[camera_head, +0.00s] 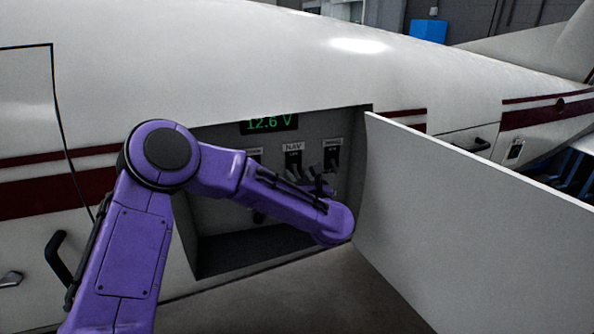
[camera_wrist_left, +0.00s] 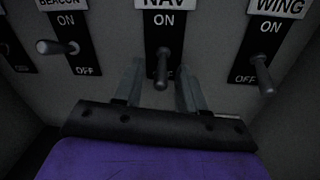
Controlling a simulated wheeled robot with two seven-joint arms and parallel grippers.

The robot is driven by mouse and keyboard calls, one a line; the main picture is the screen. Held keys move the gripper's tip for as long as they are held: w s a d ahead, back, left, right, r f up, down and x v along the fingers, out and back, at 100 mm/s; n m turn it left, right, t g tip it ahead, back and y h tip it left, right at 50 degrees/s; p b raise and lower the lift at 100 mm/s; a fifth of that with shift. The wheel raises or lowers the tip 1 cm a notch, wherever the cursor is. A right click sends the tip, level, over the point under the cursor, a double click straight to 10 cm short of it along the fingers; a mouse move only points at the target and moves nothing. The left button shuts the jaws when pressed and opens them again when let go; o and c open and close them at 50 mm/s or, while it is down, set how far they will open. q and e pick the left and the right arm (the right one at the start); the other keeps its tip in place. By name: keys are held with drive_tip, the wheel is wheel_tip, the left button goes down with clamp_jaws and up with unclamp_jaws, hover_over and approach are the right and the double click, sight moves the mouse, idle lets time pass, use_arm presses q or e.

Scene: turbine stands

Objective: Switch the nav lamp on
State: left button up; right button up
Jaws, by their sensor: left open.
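The NAV switch (camera_wrist_left: 162,68) is a grey metal toggle on a black plate marked ON at the top. Its lever slopes down, away from ON. In the head view the NAV label (camera_head: 293,147) shows on the recessed panel. My left gripper (camera_wrist_left: 160,72) is open, with one finger on each side of the NAV lever. I cannot tell whether either finger touches it. In the head view my left gripper (camera_head: 318,184) is at the panel, just below and right of the NAV label. The lower part of the NAV plate is hidden. My right gripper is not in view.
The BEACON switch (camera_wrist_left: 57,47) is left of NAV, and its lever points left. The WING switch (camera_wrist_left: 263,75) is to the right, and its lever slopes down. A display (camera_head: 269,123) reads 12.6 V. An open white door (camera_head: 480,215) stands close to the right of the recess.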

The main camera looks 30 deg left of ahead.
use_arm(q)
drive_tip(key=shift+w+a, duration=0.2)
drive_tip(key=shift+c, duration=0.3)
clamp_jaws()
